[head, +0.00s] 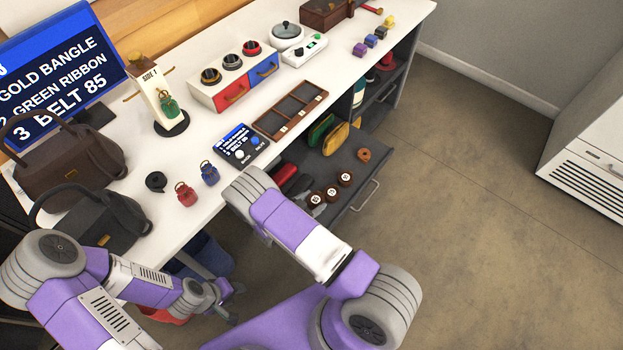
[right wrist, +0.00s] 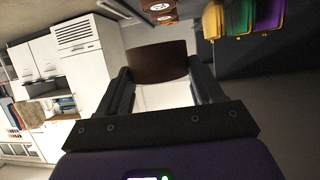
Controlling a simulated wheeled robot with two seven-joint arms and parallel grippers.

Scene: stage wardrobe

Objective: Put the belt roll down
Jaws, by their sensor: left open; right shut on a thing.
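In the right wrist view my right gripper (right wrist: 161,76) is shut on a dark brown belt roll (right wrist: 160,60), held between its two fingertips. Several brown belt rolls with white labels (head: 345,178) stand in the open grey drawer (head: 352,192); some also show at the top of the right wrist view (right wrist: 163,6). My left gripper (head: 228,312) is low at the bottom of the head view, beside the table, open and empty.
A screen (head: 60,75) reads "3 BELT 85". The floor to the right is clear.

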